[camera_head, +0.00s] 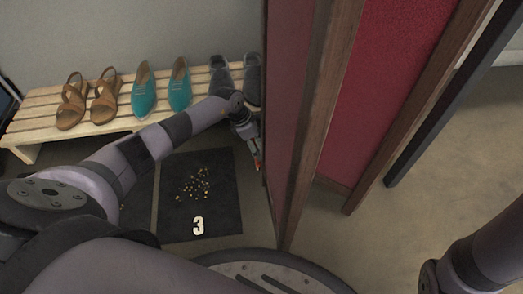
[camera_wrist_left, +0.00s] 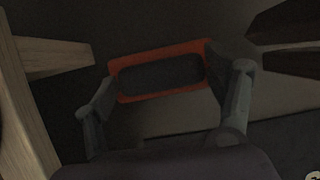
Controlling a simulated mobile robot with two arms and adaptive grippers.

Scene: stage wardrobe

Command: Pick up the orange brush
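My left gripper (camera_head: 256,157) hangs low beside the dark red panel in the head view, partly hidden by that panel's edge. A small orange bit of the brush (camera_head: 258,164) shows at its fingertips. In the left wrist view the orange brush (camera_wrist_left: 160,52) appears as an orange rectangular frame around a dark middle. The fingers of my left gripper (camera_wrist_left: 162,72) stand wide apart, one at each end of the orange frame. I cannot tell whether they touch it. My right gripper is out of view.
A slatted wooden bench (camera_head: 38,122) with brown sandals (camera_head: 73,100), teal shoes (camera_head: 143,90) and grey shoes (camera_head: 222,76) stands by the wall. A dark mat (camera_head: 215,215) marked 3 holds scattered crumbs (camera_head: 195,185). A wood-framed red folding screen (camera_head: 388,80) stands close right of the gripper.

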